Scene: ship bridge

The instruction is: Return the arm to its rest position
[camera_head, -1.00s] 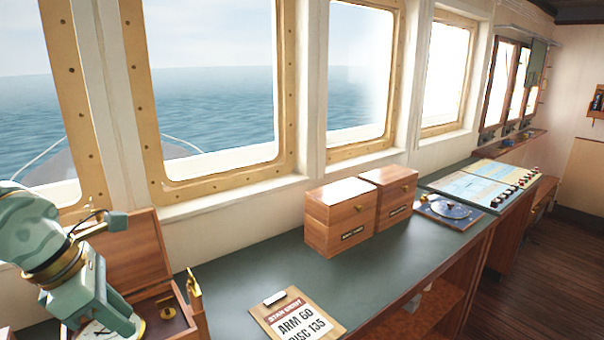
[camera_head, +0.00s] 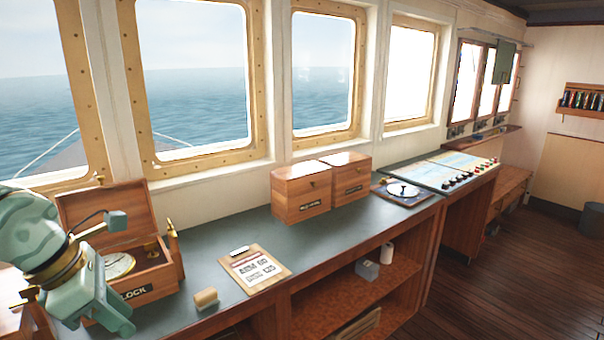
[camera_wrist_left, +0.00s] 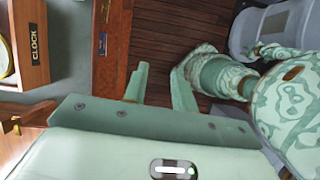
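My left arm comes in at the left edge of the head view, and its gripper (camera_head: 104,312) hangs in front of the open wooden clock box (camera_head: 150,282) at the counter's front. In the left wrist view the two fingers of the left gripper (camera_wrist_left: 160,88) stand apart with nothing between them, over the dark wooden floor. The clock box (camera_wrist_left: 30,45), labelled CLOCK, lies left of the fingers there. A round dial (camera_head: 118,265) sits inside it. My right gripper cannot be made out in either view.
The green counter (camera_head: 215,262) bears a clipboard (camera_head: 256,268), a small wooden block (camera_head: 206,299) and two wooden boxes (camera_head: 302,193). A chart panel (camera_head: 455,178) lies farther right. An open shelf (camera_head: 335,300) is below. The floor (camera_head: 480,285) at right is clear.

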